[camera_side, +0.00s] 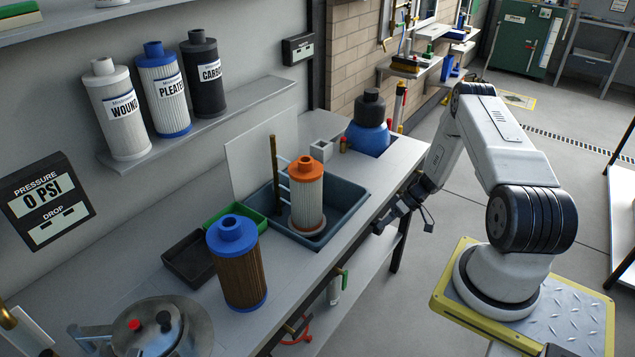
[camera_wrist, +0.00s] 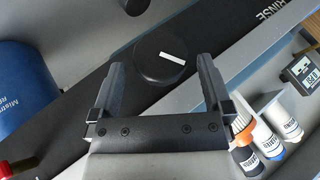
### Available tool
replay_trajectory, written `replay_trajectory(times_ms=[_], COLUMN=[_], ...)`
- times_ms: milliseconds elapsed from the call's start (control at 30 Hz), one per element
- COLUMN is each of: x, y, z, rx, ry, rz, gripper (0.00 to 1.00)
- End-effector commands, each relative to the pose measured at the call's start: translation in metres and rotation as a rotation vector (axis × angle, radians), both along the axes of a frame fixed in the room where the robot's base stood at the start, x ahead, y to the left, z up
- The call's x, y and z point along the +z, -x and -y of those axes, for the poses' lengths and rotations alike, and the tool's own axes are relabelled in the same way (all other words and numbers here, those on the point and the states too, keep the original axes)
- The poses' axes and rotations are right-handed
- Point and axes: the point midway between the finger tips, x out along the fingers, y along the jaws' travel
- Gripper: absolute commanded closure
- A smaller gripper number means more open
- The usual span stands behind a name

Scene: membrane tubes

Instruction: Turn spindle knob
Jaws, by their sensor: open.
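A round black knob (camera_wrist: 160,58) with a white pointer line shows in the wrist view, set on a dark strip. The line tilts slightly, its right end lower. My gripper (camera_wrist: 161,72) is open and empty; its fingers stand apart, one on the left and one on the right of the knob in the picture, with gaps between them and its rim. I cannot tell how far the tips are above it. In the side view my gripper (camera_side: 386,222) is low by the front edge of the workbench (camera_side: 372,208). I cannot make out the knob there.
On the bench stand a grey basin (camera_side: 345,212) with an orange-capped filter (camera_side: 306,192), a blue-capped filter (camera_side: 238,265) and a blue container (camera_side: 368,138).

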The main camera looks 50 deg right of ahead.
Motion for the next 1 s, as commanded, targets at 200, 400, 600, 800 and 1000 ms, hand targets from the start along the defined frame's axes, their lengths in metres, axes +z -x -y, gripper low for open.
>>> replay_trajectory(times_ms=[200,400,600,800,1000], x=[0.027,0.051,0.072,0.084,0.087], y=[0.01,0.01,0.01,0.01,0.01], z=[0.012,0.012,0.012,0.012,0.012], rx=[0.001,0.002,0.001,0.001,0.001], ry=[0.001,0.002,0.003,0.001,0.0], rz=[0.001,0.001,0.001,0.001,0.001], gripper=[0.0,0.0,0.0,0.0,0.0])
